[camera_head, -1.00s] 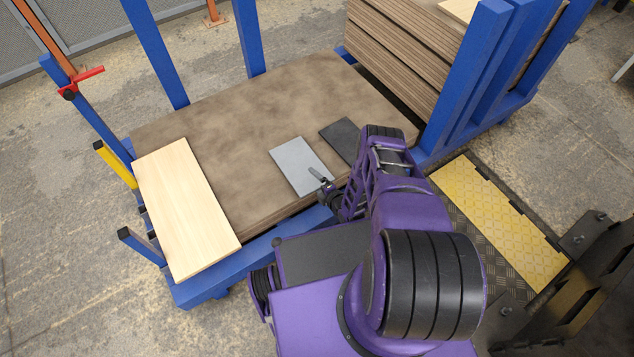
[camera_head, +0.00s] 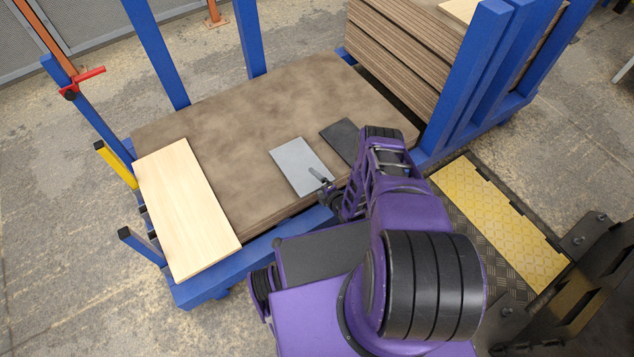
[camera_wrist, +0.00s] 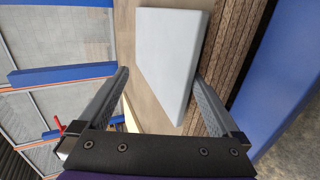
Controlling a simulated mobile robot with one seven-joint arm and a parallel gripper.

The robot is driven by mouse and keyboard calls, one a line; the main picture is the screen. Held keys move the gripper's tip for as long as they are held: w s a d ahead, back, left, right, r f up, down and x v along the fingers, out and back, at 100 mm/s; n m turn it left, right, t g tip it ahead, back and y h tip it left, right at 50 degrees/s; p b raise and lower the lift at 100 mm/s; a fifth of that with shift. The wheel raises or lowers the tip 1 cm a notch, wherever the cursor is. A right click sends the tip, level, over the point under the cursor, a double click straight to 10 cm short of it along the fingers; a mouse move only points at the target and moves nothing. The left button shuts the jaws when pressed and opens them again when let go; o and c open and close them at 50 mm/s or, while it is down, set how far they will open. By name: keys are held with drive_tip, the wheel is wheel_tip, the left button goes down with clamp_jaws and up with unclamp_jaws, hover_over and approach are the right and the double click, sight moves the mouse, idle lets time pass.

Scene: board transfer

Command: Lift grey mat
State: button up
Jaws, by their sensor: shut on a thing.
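The grey mat (camera_head: 298,165) is a thin light-grey slab on the near part of the brown board stack (camera_head: 230,130). My gripper (camera_head: 318,180) is at its near edge in the head view, shut on it. In the wrist view the mat (camera_wrist: 170,55) extends away from between the two fingers of my gripper (camera_wrist: 160,82). The exact finger contact is hard to make out. I cannot see a clear gap under the mat.
A dark grey mat (camera_head: 342,138) lies just right of the grey one. A pale wooden board (camera_head: 185,205) lies at the left of the stack. Blue posts (camera_head: 155,55) and a second board stack (camera_head: 400,50) stand around. The middle of the brown top is clear.

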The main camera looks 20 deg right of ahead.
drive_tip(key=shift+w+a+r+t, duration=0.1)
drive_tip(key=shift+w+r+t, duration=0.2)
drive_tip(key=shift+r+t, duration=0.25)
drive_tip(key=shift+w+a+r+t, duration=0.1)
drive_tip(key=shift+w+r+t, duration=0.15)
drive_tip(key=shift+r+t, duration=0.3)
drive_tip(key=shift+c, duration=0.2)
drive_tip(key=shift+w+a+f+b, duration=0.4)
drive_tip(key=shift+f, duration=0.05)
drive_tip(key=shift+w, duration=0.15)
drive_tip(key=shift+c, duration=0.5)
drive_tip(key=shift+d, duration=0.1)
clamp_jaws()
drive_tip(key=shift+r, duration=0.1)
drive_tip(key=shift+s+d, duration=0.15)
drive_tip(key=shift+s, duration=0.25)
drive_tip(key=shift+p, duration=0.3)
drive_tip(key=shift+w+r+p, duration=0.2)
drive_tip(key=shift+r+p, duration=0.9)
drive_tip(key=shift+r, duration=0.55)
